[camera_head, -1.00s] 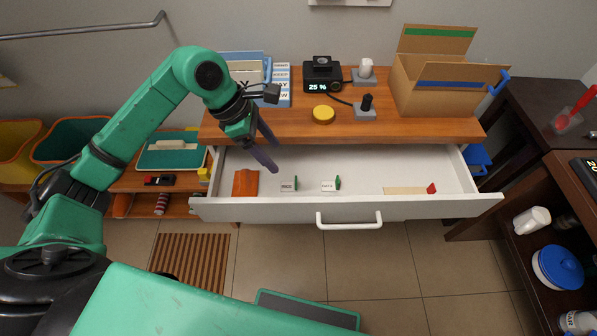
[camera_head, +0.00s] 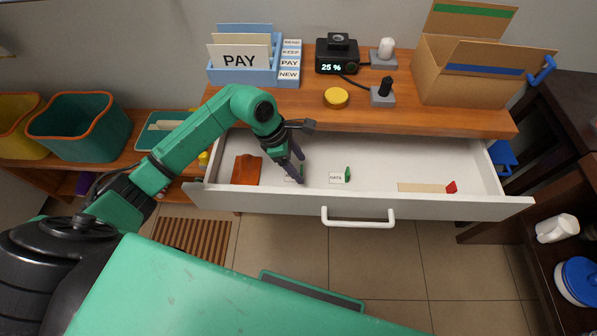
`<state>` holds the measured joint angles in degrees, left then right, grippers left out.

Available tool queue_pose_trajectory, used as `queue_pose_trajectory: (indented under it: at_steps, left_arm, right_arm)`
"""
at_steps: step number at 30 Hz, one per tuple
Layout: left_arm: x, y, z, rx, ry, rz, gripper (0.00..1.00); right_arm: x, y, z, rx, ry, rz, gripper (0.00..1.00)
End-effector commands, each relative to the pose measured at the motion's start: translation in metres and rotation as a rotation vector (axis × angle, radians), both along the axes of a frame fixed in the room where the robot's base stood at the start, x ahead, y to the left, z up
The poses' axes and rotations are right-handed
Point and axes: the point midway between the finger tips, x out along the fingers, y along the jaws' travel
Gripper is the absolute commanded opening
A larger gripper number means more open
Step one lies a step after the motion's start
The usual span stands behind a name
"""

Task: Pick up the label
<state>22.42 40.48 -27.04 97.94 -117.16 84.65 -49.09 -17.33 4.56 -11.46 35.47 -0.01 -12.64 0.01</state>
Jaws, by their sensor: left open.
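Two small white labels with green clips lie in the open white drawer (camera_head: 430,206). The left label (camera_head: 289,179) is mostly hidden behind my gripper's fingers; its print cannot be read now. The other label (camera_head: 336,178), which seems to read "OATS", lies to its right with its green clip (camera_head: 348,174) at its right end. My left gripper (camera_head: 298,170) is open and points down into the drawer, its dark fingers at the left label. Whether the fingers touch or straddle the label cannot be told. My right gripper is not in view.
An orange piece (camera_head: 247,170) lies at the drawer's left end, and a beige strip (camera_head: 422,188) with a red end at its right. The wooden top (camera_head: 300,114) above holds a blue file box (camera_head: 240,76), a scale-like display (camera_head: 337,58), a yellow disc (camera_head: 336,97) and a cardboard box (camera_head: 465,80).

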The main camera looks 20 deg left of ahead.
Motion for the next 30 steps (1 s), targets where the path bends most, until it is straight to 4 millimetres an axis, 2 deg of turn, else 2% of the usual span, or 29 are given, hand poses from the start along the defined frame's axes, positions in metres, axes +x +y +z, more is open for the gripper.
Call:
queue_pose_trajectory:
  at_steps: [4, 11, 17, 26, 30]
  left_arm:
    - [0.002, -0.008, -0.024, -0.004, 0.002, 0.001, 0.72]
    - [0.003, -0.009, -0.028, 0.0, 0.0, 0.001, 0.72]
    - [0.003, -0.009, -0.027, 0.0, 0.0, 0.001, 0.0]
    - [0.003, -0.009, -0.026, -0.001, -0.001, 0.0, 0.0]
    - [0.004, -0.009, -0.015, 0.0, -0.003, -0.001, 0.0]
  right_arm:
    - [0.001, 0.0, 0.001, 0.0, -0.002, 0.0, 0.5]
    - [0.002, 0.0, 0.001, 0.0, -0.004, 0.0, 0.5]
    - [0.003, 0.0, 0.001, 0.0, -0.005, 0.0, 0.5]
    - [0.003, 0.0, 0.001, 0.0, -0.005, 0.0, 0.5]
    - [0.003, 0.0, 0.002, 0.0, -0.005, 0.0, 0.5]
